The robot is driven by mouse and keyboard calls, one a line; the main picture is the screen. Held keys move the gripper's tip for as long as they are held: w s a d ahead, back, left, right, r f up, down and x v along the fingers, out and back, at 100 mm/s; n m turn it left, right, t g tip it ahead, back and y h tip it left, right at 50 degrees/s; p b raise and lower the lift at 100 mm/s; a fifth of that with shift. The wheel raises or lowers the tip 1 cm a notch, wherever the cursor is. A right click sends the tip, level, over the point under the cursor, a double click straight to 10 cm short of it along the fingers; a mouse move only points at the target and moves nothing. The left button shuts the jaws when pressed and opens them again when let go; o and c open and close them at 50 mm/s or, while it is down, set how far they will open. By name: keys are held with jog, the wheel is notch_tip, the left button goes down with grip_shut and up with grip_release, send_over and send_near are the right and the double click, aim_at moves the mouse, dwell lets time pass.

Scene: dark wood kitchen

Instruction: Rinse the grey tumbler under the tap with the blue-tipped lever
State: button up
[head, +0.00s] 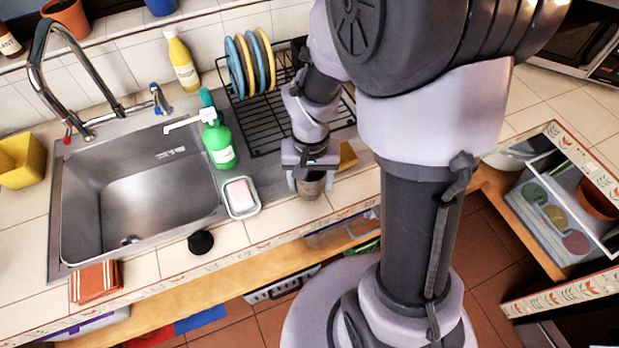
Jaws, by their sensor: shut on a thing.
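My gripper (311,178) points down over the counter to the right of the sink, its fingers closed around a small grey-brown tumbler (311,189). The fingers hide part of the tumbler, and I cannot tell whether it touches the counter. A tall arched chrome tap (38,62) stands at the sink's back left, its spout over the basin. A red-tipped lever (68,137) is at its left. A small metal fitting with a blue tip (158,100) stands behind the sink's back right. The steel sink (135,200) looks empty, and no water shows.
A green pump bottle (219,145) and a soap dish (242,198) stand between my gripper and the basin. A black stopper (201,242) lies in front. A dish rack (268,125) with plates is behind the gripper. A yellow bottle (182,62) stands at the back.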

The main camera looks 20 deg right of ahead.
jog(key=shift+f, duration=0.15)
jog(key=o, duration=1.4)
jog(key=shift+c, duration=0.2)
notch_tip(320, 180, up, 12)
jog(key=p, duration=0.5)
jog(key=s+a+r+t+y, duration=0.1)
jog(key=s+a+r+t, duration=0.2)
jog(key=s+r, duration=0.2)
jog(key=s+a+r+t+y, duration=0.1)
jog(key=s+a+r+t, duration=0.1)
jog(key=s+r, duration=0.3)
notch_tip(320, 180, up, 4)
jog(key=shift+a+r+t, duration=0.1)
jog(key=shift+a+t, duration=0.3)
jog(key=shift+a, duration=0.45)
